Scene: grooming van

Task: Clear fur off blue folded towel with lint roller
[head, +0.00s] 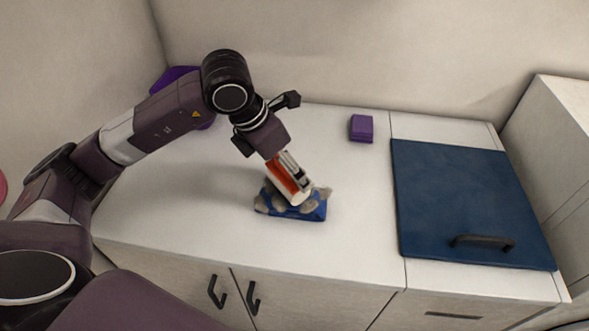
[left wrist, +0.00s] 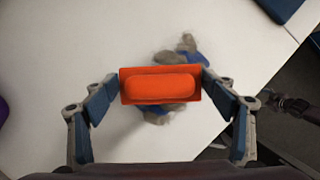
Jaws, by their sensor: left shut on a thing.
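The blue folded towel (head: 314,212) lies on the white counter near the middle of the head view, with grey-brown fur clumps (head: 321,193) on it. In the left wrist view, bits of the towel (left wrist: 158,112) and fur (left wrist: 187,42) show behind the roller. My left gripper (head: 290,176) is shut on the lint roller, whose orange handle (left wrist: 160,86) sits between both fingers. The roller's white head (head: 300,199) points down at the towel's top; I cannot tell if it touches.
A small purple box (head: 361,128) stands at the back of the counter (head: 200,215). A dark blue panel with a handle (head: 465,200) covers the right side. A purple object (head: 172,77) is partly hidden behind my left arm. The counter left of the towel is clear.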

